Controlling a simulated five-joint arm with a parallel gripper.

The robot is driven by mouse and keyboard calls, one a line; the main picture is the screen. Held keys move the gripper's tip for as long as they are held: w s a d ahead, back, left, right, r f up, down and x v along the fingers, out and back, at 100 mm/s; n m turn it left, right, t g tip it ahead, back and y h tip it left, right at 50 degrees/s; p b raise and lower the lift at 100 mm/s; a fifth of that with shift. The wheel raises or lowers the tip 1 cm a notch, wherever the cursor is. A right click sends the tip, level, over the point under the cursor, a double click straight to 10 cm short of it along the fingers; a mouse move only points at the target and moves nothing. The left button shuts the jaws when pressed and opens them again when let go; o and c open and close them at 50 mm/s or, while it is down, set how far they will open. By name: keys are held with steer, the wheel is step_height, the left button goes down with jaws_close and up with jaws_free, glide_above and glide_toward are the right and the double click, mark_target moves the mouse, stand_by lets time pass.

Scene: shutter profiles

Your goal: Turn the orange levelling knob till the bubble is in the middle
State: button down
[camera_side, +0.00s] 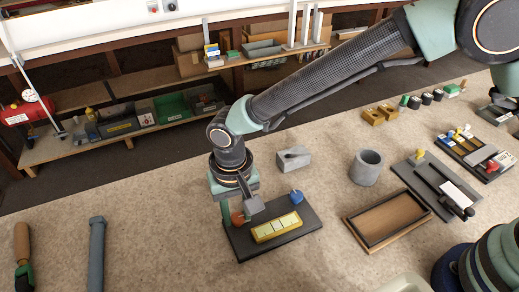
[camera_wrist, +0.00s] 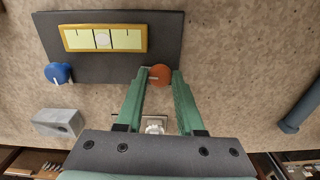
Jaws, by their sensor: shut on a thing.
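A dark plate (camera_side: 240,245) carries a yellow level (camera_side: 276,226), an orange knob (camera_side: 238,218) and a blue knob (camera_side: 296,197). In the wrist view the orange knob (camera_wrist: 160,75) sits between the green fingertips of my gripper (camera_wrist: 159,76), which is shut on it. A pale mark shows on its face. The blue knob (camera_wrist: 58,73) stands apart at the plate's other corner. The yellow level (camera_wrist: 105,51) has a pale window with dark lines. Its round whitish bubble (camera_wrist: 103,39) appears between the lines, near the middle of the window.
A grey notched block (camera_side: 293,157) and a grey cylinder (camera_side: 366,167) stand behind the plate. A wooden tray (camera_side: 388,219) lies to the right. A blue-grey bar (camera_side: 97,250) lies to the left, with free bench between it and the plate.

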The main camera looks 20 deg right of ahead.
mark_target(238, 217)
steer(key=shift+m, duration=0.6)
steer(key=c, duration=0.5)
jaws_free()
step_height(238, 217, up, 12)
steer(key=shift+r, duration=0.1)
